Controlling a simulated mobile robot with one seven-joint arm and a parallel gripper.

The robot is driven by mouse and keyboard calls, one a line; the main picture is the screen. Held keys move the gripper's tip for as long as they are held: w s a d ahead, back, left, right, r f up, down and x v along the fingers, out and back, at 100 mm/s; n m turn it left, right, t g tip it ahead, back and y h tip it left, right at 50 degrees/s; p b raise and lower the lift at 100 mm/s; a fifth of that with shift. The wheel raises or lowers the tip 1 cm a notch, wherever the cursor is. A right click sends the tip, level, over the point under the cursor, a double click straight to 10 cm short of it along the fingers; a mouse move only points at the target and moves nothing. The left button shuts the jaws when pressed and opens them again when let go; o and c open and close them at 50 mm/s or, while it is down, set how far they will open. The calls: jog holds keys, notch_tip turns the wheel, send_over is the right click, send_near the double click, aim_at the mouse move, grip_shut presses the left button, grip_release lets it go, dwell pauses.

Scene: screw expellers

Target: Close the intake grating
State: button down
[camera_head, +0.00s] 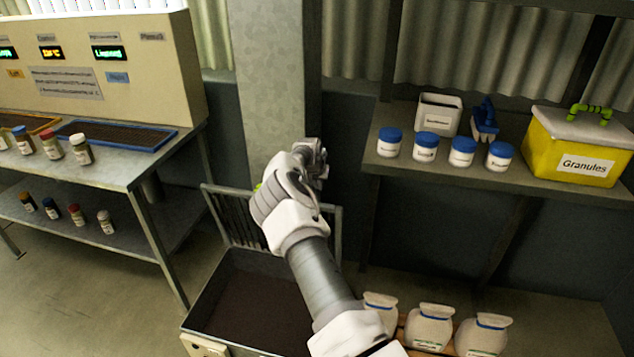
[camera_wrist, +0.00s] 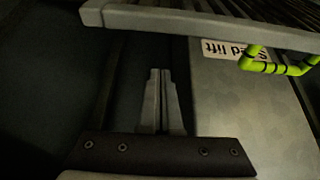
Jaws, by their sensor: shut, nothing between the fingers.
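The intake grating (camera_head: 232,217) is a grey barred frame. It stands raised and steep at the back of the open intake hopper (camera_head: 203,298), which shows dark material inside. My arm covers the grating's middle in the head view. The grating also shows across the top of the wrist view (camera_wrist: 200,22), with its frame bar beyond my fingertips. My gripper (camera_wrist: 158,72) is shut and empty, with a visible gap to that bar. In the head view my gripper (camera_head: 318,152) is above the hopper's back side, its fingertips hard to make out.
A grey column (camera_head: 268,80) stands behind the grating. A green handle (camera_wrist: 280,66) and a partly hidden label show at right in the wrist view. A metal bench (camera_head: 120,165) is left, a shelf with jars (camera_head: 425,147) right, and white bags (camera_head: 430,327) stand beside the hopper.

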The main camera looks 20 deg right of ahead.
jog(key=shift+s+a+f, duration=0.45)
jog(key=shift+s+f, duration=0.15)
jog(key=shift+s, duration=0.05)
jog(key=shift+s+a+f, duration=0.4)
jog(key=shift+s+f, duration=0.15)
jog(key=shift+s, duration=0.05)
jog(key=shift+s, duration=0.1)
